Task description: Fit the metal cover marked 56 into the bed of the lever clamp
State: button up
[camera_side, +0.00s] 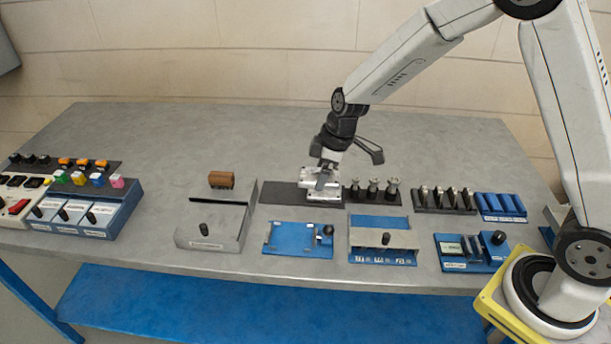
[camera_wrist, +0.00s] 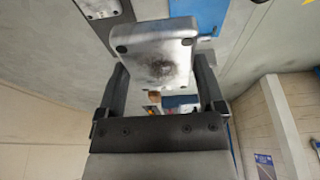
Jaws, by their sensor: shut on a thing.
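My gripper (camera_wrist: 158,72) is shut on a pale metal cover (camera_wrist: 155,48) with dark round spots at its corners and a dark smudge in the middle. No number is readable on it. In the side view my gripper (camera_side: 323,178) is low over a dark mat (camera_side: 280,193), where pale metal parts (camera_side: 323,197) show just beneath it. Another pale metal piece (camera_wrist: 97,7) lies beyond the held cover in the wrist view. A blue plate with a black knob (camera_side: 290,238), probably the lever clamp, stands in front of the mat, apart from my gripper.
Dark pegs (camera_side: 373,188) stand close right of my gripper. A grey fixture with a black knob (camera_side: 218,222) is at left, with a brown block (camera_side: 221,179) behind it. A grey-topped blue holder (camera_side: 384,240) stands at right. The back of the table (camera_side: 250,135) is clear.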

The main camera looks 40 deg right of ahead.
send_over(290, 237)
jog(key=f, duration=0.5)
jog(key=shift+s+d+f, duration=0.25)
jog(key=shift+s+d, duration=0.05)
jog(key=shift+f, duration=0.15)
jog(key=shift+f, duration=2.5)
jog(key=shift+f, duration=0.5)
dwell(0.5)
jog(key=o, duration=1.1)
jog(key=shift+r, duration=0.1)
